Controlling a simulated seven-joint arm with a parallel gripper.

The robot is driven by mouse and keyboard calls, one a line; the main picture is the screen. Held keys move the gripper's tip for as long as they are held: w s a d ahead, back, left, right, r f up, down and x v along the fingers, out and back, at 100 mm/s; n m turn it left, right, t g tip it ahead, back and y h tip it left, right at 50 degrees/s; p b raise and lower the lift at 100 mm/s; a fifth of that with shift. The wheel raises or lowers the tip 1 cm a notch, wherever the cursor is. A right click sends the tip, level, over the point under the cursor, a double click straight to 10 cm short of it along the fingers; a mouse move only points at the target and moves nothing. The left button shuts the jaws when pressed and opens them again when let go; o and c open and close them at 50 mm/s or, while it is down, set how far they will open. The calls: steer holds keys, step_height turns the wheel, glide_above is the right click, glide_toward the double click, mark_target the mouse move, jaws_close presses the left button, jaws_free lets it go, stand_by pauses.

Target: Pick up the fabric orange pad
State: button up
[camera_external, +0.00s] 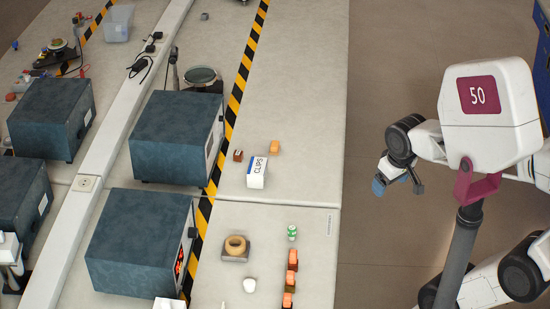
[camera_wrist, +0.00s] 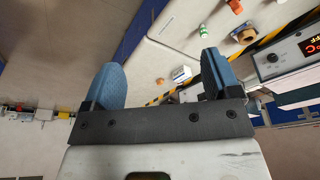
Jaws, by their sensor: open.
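A small orange block (camera_external: 274,147) lies on the bench beside the white CLIPS box (camera_external: 257,172), and looks like the orange pad; its fabric texture is too small to make out. A small orange thing (camera_wrist: 160,82) also shows near the box in the wrist view. Several orange-brown pieces (camera_external: 292,254) stand in a row near the bench's right edge. My gripper (camera_external: 398,184) is open and empty, out beyond the bench's right edge and well apart from the block. In the wrist view its two blue fingers (camera_wrist: 161,65) are spread wide with nothing between them.
A tape roll (camera_external: 235,246) on a grey holder, a green-and-white can (camera_external: 292,232) and a white cup (camera_external: 249,284) stand on the near bench. Dark blue instrument boxes (camera_external: 178,137) stand left of the striped tape (camera_external: 236,100). The bench's far part is mostly clear.

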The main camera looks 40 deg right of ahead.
steer(key=w+f+m+y, duration=0.35)
steer(key=w+m, duration=0.25)
steer(key=w, duration=1)
steer(key=w+f+m+y, duration=0.2)
steer(key=w+m+y, duration=0.4)
steer(key=w, duration=1.1)
steer(key=m+t, duration=0.8)
steer(key=m, duration=0.7)
glide_toward(274, 144)
steer(key=shift+w+a+f, duration=0.1)
steer(key=shift+w+a, duration=0.45)
steer(key=shift+w, duration=0.35)
steer(key=shift+x, duration=1.3)
steer(key=shift+f, duration=0.15)
